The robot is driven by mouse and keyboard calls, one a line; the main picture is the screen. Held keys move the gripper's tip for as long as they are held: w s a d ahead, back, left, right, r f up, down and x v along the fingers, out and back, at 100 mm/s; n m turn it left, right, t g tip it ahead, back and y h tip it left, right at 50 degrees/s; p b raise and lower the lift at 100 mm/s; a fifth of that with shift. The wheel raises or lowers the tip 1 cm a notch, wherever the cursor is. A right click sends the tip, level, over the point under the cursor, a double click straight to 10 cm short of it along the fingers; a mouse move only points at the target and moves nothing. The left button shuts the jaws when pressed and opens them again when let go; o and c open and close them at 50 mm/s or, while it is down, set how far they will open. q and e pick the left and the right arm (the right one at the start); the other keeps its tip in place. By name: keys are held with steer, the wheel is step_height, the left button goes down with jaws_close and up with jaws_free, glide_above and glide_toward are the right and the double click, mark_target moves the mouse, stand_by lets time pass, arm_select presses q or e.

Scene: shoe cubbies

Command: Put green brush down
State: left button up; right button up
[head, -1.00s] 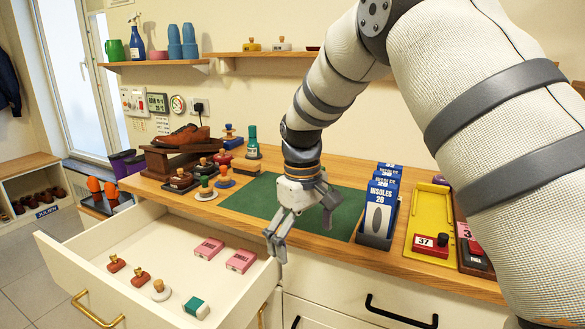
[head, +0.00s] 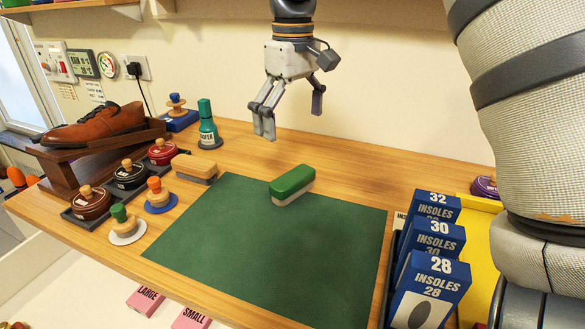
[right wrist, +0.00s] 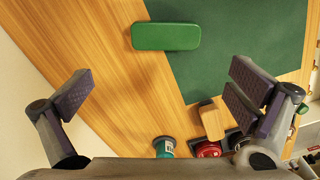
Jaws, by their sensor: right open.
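The green brush (head: 292,184) has a green back over a pale base. It lies at the back edge of the green mat (head: 250,250), partly over the bare wood. My right gripper (head: 290,115) is open and empty, in the air above and behind the brush, apart from it. In the right wrist view the brush (right wrist: 166,36) lies beyond the spread fingers (right wrist: 165,95), with nothing between them. My left gripper is not in view.
A wooden brush (head: 195,168) and a green-capped bottle (head: 207,125) stand left of the mat. Several tins and knobbed brushes stand nearer the shoe (head: 95,127). Insole boxes (head: 432,285) stand at the right. The mat's middle is clear.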

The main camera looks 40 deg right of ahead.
mark_target(293, 176)
steer(key=f, duration=0.7)
steer(key=s+a+f, duration=0.1)
steer(key=f, duration=0.3)
steer(key=shift+f, duration=0.35)
steer(key=shift+r, duration=0.1)
steer(key=c, duration=1)
